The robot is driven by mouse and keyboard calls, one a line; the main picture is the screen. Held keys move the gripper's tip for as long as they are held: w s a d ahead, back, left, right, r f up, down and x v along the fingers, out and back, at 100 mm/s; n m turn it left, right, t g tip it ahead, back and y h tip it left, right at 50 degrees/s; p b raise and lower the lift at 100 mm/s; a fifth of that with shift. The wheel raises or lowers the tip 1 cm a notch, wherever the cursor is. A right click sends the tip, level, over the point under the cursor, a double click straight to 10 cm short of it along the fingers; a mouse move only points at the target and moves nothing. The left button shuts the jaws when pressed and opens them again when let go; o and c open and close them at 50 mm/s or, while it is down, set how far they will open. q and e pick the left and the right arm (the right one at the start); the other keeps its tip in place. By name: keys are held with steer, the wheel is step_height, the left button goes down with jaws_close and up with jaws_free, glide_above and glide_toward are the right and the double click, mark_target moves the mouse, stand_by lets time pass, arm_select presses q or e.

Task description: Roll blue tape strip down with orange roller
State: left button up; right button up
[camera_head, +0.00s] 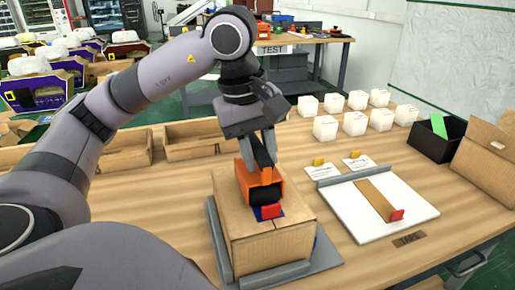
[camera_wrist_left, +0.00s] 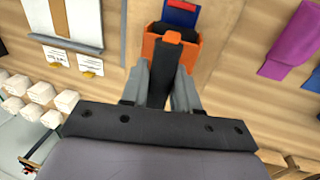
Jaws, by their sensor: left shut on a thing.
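My left gripper (camera_head: 263,165) points down over the closed cardboard box (camera_head: 285,236) and is shut on the orange roller (camera_head: 247,180). In the left wrist view the roller (camera_wrist_left: 153,47) sits between the fingertips of the gripper (camera_wrist_left: 168,80). The roller is over the box top, at the blue tape strip; contact cannot be told for sure. The blue tape strip (camera_head: 257,213) shows in front of the roller with a red tab (camera_head: 271,211) at its near end. Part of the strip is hidden under the roller. The strip also shows in the left wrist view (camera_wrist_left: 180,17).
The box stands in a grey holder (camera_head: 325,250) on the wooden table (camera_head: 180,225). To the right are a white board (camera_head: 350,208) with a brown strip (camera_head: 374,200), a black bin (camera_head: 428,142) and an open carton (camera_head: 487,165). Several white boxes (camera_head: 355,123) stand behind.

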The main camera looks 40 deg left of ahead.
arm_select(q)
steer(key=shift+a, duration=0.1)
steer(key=shift+w+a, duration=0.25)
steer(key=shift+a, duration=0.2)
steer(key=shift+w+a, duration=0.25)
steer(key=shift+a, duration=0.15)
stand_by(0.3)
step_height(320, 180, up, 7)
steer(key=p, duration=0.5)
steer(key=shift+r+p, duration=0.1)
steer(key=shift+p, duration=0.2)
stand_by(0.5)
